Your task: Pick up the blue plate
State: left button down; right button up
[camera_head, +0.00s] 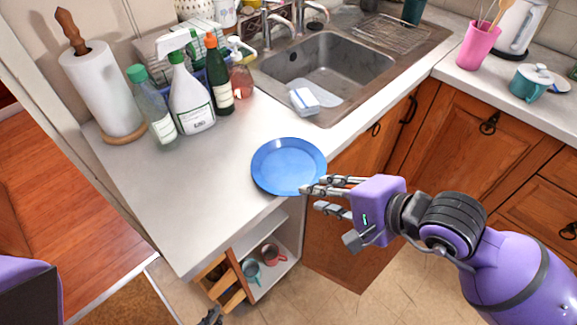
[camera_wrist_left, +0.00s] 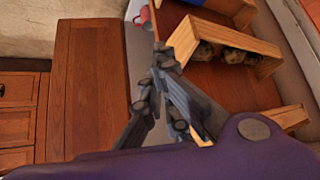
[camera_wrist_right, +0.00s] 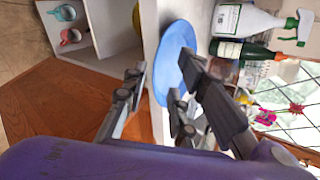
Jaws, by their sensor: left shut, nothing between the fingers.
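The round blue plate (camera_head: 289,166) lies flat on the white counter, near its front edge. My right gripper (camera_head: 312,198) is at the plate's near right rim, with its fingers pointing left towards it. In the right wrist view its fingers (camera_wrist_right: 164,70) are spread apart, one beyond the counter edge and the other over the blue plate (camera_wrist_right: 176,50). I cannot tell whether either finger touches the rim. My left gripper (camera_wrist_left: 160,62) is shut and empty, low in front of the wooden shelf in the left wrist view.
Several bottles, including a white spray bottle (camera_head: 191,98), stand behind the plate beside a paper towel roll (camera_head: 103,88). A sink (camera_head: 325,70) with a sponge (camera_head: 304,100) is at the back right. Mugs (camera_head: 270,253) sit on an open shelf below. The counter left of the plate is clear.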

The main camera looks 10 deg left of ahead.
jog(key=x, duration=0.6)
jog(key=shift+f+p, duration=0.35)
jog(key=shift+p, duration=0.1)
jog(key=shift+a, duration=0.1)
jog(key=shift+c, duration=0.2)
grip_shut()
